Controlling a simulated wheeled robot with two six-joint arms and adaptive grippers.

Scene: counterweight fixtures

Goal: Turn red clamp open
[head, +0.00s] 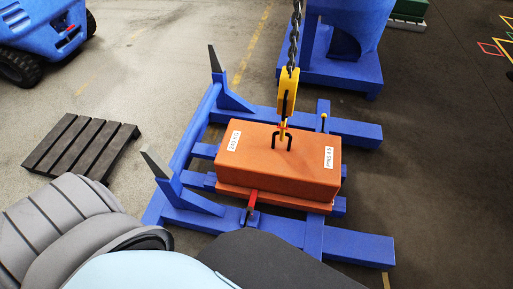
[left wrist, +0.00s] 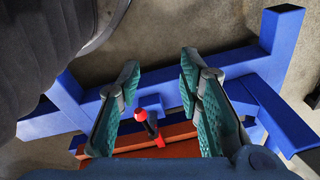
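The red clamp (head: 252,202) is a small upright red handle at the near side of the blue frame (head: 347,243), by the orange counterweight block (head: 285,158). In the left wrist view, the clamp (left wrist: 148,124) shows a round red knob on a dark stem with a red part at its base. My left gripper (left wrist: 160,78) is open, with its teal-padded fingers on either side of the clamp and visible gaps to both. It holds nothing. In the head view this gripper is hidden behind my own arm. My right gripper is in neither view.
A yellow hook (head: 288,90) on a chain (head: 295,35) hangs at the block's top. Blue posts with dark tips (head: 156,163) rise at the frame's left. A dark pallet (head: 80,147) and a blue vehicle (head: 42,38) stand left. A blue machine (head: 335,55) stands behind.

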